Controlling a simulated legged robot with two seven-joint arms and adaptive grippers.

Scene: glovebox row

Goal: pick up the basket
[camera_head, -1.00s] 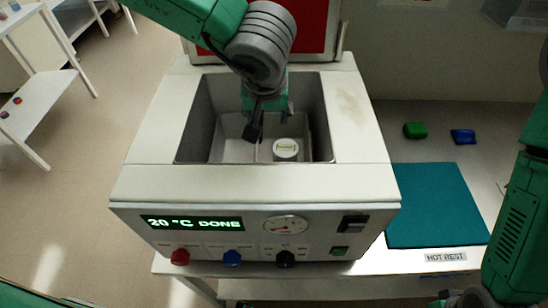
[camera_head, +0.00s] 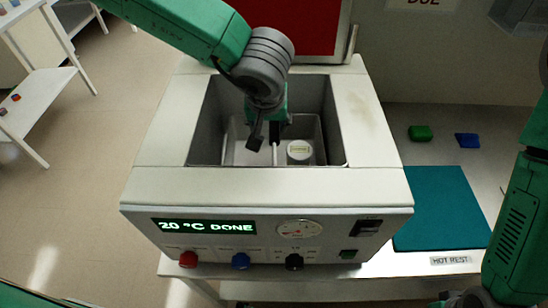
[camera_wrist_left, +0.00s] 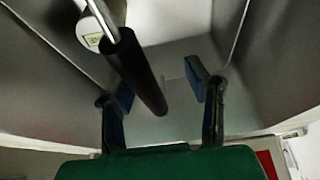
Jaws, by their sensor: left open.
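The pale basket (camera_head: 240,153) sits down inside the open chamber of the bench machine (camera_head: 160,183). A white round jar (camera_head: 300,151) with a label stands in the chamber's right part; it also shows in the left wrist view (camera_wrist_left: 90,32). My left gripper (camera_head: 267,135) reaches down into the chamber, open, left of the jar. In the left wrist view a black cylindrical handle (camera_wrist_left: 135,70) on a metal rod passes between the open fingers (camera_wrist_left: 160,88), nearer the left-hand finger. I cannot tell whether it touches them. My right gripper is not in view.
The chamber walls stand close around the gripper. A red panel (camera_head: 295,22) rises behind. The display reads 20 °C DONE. On the right lie a teal mat (camera_head: 440,210) with a HOT REST label, a green block (camera_head: 420,132) and a blue block (camera_head: 467,140). The mat is bare.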

